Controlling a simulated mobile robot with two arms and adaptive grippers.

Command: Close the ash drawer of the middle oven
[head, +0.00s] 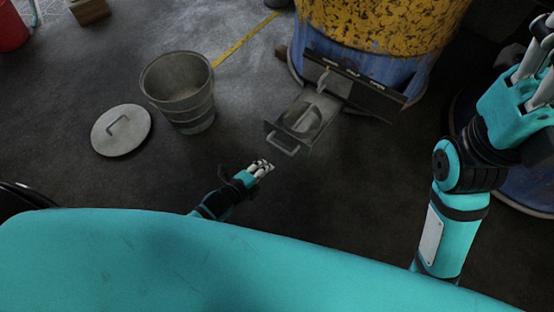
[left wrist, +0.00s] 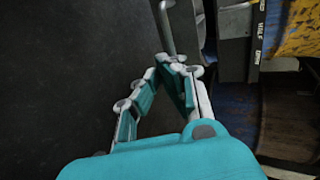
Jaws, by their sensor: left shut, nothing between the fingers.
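The middle oven (head: 375,25) is a yellow-over-blue barrel with worn black patches at the back right. Its ash drawer (head: 325,108) sticks out from a dark front plate at the base, toward me. The drawer's handle (head: 284,147) is a metal loop on its front; it also shows at the top of the left wrist view (left wrist: 165,25). My left gripper (head: 262,166) is shut and empty, just in front of the handle and slightly left of it in the head view. I cannot tell whether they touch. My right gripper (head: 540,70) is raised at the right edge, partly cut off.
A yellow floor line (head: 240,42) runs behind. Another blue barrel (head: 530,186) is at the right edge. The floor between bucket and drawer is clear.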

